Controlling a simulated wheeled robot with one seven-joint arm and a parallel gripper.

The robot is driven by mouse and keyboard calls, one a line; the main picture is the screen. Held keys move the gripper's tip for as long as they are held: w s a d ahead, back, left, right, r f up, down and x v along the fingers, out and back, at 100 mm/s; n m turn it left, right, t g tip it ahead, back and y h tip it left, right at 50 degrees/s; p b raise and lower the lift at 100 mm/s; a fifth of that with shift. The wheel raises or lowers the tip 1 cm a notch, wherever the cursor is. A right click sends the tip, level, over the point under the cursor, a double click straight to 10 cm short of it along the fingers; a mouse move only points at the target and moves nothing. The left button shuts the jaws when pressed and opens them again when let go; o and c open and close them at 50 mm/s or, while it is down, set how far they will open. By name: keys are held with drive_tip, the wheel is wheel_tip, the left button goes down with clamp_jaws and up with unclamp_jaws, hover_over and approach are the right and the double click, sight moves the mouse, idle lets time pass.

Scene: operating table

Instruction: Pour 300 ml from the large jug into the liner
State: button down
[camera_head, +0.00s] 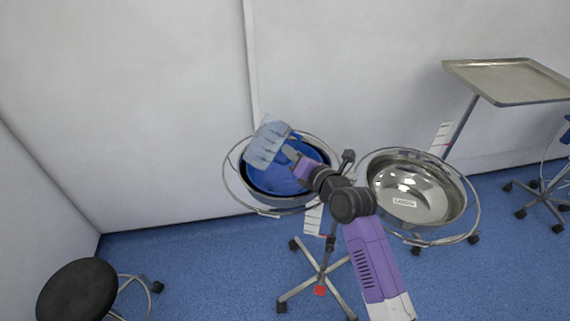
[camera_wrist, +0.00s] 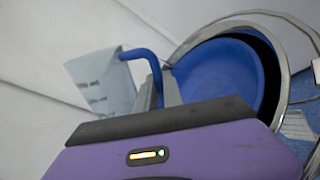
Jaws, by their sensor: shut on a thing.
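The large jug (camera_head: 266,143) is translucent with dark markings and a blue handle. It is tilted above the left part of the blue liner (camera_head: 268,178), which sits inside a metal ring stand. My gripper (camera_head: 297,155) is shut on the jug's handle. In the wrist view the jug (camera_wrist: 103,82) is left of the fingers (camera_wrist: 162,88), and the blue handle (camera_wrist: 146,57) runs between them. The liner (camera_wrist: 222,80) shows behind them on the right. The liquid level in the jug and any liquid in the liner cannot be made out.
A shiny metal basin (camera_head: 442,204) with a label stands in a second ring stand at right. A metal tray (camera_head: 512,80) on a pole is at the far right. A black stool (camera_head: 77,291) is at lower left. White walls stand close behind.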

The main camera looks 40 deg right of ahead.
drive_tip(key=shift+a+f+p, duration=0.15)
drive_tip(key=shift+p, duration=0.25)
idle(0.8)
drive_tip(key=shift+a+m+y+p, duration=0.45)
drive_tip(key=shift+m+p, duration=0.35)
drive_tip(key=shift+p, duration=0.5)
idle(1.5)
drive_tip(key=shift+a+r+m+y+p, duration=0.4)
drive_tip(key=shift+m+p, duration=0.2)
drive_tip(key=shift+p, duration=1.15)
idle(2.2)
